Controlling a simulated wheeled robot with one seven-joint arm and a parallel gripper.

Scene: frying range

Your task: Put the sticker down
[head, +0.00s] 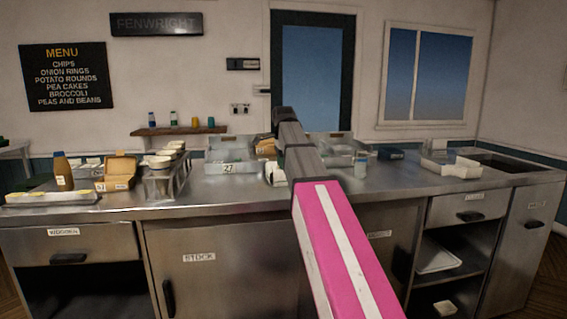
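My arm reaches away over the steel counter (235,191), with its far dark end above the middle of the counter. My gripper's fingers are not visible; the arm hides whatever is beyond it. I cannot make out a loose sticker or whether one is held. Small white labels are on the fronts below the counter, one reading STOCK (199,258). A label reading 27 (228,168) is on a clear bin (231,154) just left of my arm. A small white item (275,174) beside the arm is too small to identify.
On the left stand a brown bottle (62,170), a cardboard box (121,169), a pale tray (50,199) and a metal rack (162,184) with bowls. A sink (505,162) is at the far right. The front counter strip is mostly clear.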

